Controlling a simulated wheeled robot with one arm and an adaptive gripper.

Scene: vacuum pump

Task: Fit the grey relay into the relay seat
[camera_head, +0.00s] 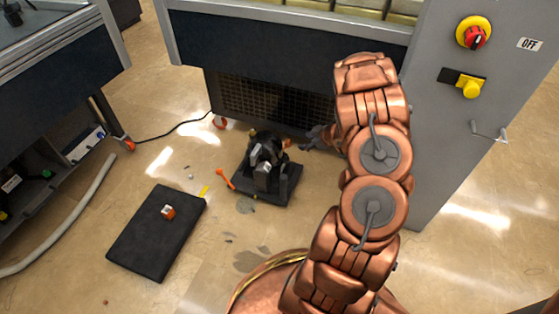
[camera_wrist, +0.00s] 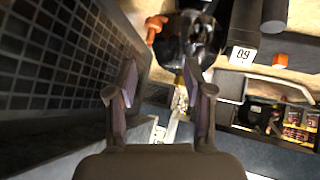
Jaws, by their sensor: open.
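My gripper (camera_head: 317,137) is open and empty, low in front of the dark grille, just right of the black vacuum pump (camera_head: 268,150). In the wrist view its two fingers (camera_wrist: 160,103) stand apart, with the dark pump body (camera_wrist: 192,40) beyond them. A light grey block (camera_head: 262,170) shows at the front of the pump. I cannot tell whether it is the relay or part of the pump. A small orange and whitish block (camera_head: 168,211) lies on the black mat (camera_head: 140,250). The relay seat cannot be made out.
The pump stands on a black base (camera_head: 283,190). The grille (camera_head: 262,103) is close behind, and a grey cabinet (camera_head: 450,130) stands to the right. An orange tool (camera_head: 225,178) and dark stains lie on the floor. A cable runs at the left. Floor between mat and pump is mostly clear.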

